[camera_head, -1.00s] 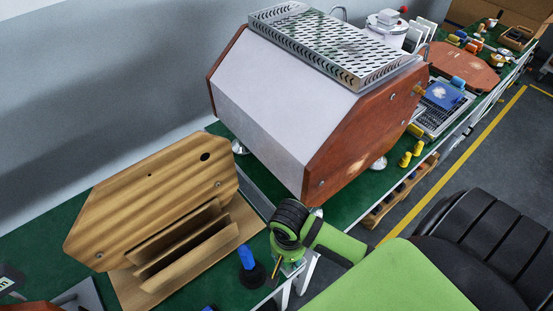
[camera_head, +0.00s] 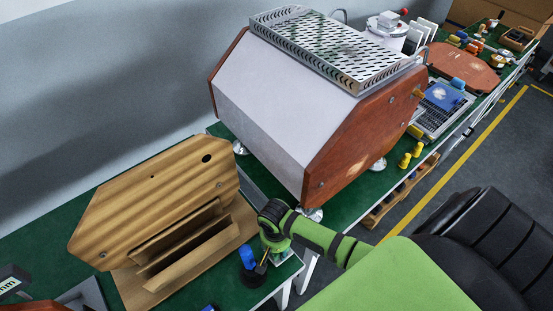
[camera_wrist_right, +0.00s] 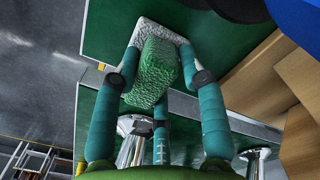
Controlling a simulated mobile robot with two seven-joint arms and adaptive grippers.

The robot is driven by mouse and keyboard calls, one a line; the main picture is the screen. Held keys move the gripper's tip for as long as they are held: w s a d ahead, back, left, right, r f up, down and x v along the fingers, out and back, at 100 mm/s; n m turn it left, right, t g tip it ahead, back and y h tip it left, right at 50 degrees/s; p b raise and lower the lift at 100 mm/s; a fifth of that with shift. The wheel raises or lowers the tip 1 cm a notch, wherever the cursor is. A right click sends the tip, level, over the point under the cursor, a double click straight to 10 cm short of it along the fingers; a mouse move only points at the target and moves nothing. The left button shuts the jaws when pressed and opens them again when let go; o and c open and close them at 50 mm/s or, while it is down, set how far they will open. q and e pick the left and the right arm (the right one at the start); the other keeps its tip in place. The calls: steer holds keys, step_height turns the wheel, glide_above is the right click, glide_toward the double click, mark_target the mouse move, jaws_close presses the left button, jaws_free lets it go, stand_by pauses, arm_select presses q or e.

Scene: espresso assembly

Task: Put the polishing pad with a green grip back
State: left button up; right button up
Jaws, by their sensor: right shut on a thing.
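The polishing pad with a green grip shows large in the right wrist view: a rough green grip (camera_wrist_right: 152,78) on a whitish fuzzy pad (camera_wrist_right: 180,38). My right gripper (camera_wrist_right: 160,90) is shut on the grip with its teal fingers around it. The pad is at the green table surface; whether it touches is hard to tell. In the head view my right gripper (camera_head: 276,250) is at the near table edge, beside the wooden stand, and mostly hides the pad. My left gripper is not in view.
A blue-handled tool with a black round base (camera_head: 252,275) stands close left of my right gripper. A wooden stand with slots (camera_head: 150,215) is behind it. The large espresso machine body (camera_head: 290,120) stands further back, to the right. Green table shows around the tool.

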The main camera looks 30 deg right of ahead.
steer(key=o, duration=1.1)
steer(key=shift+f, duration=0.1)
step_height(320, 180, up, 12)
steer(key=b, duration=0.1)
steer(key=shift+b, duration=0.3)
steer(key=shift+s+a, duration=0.1)
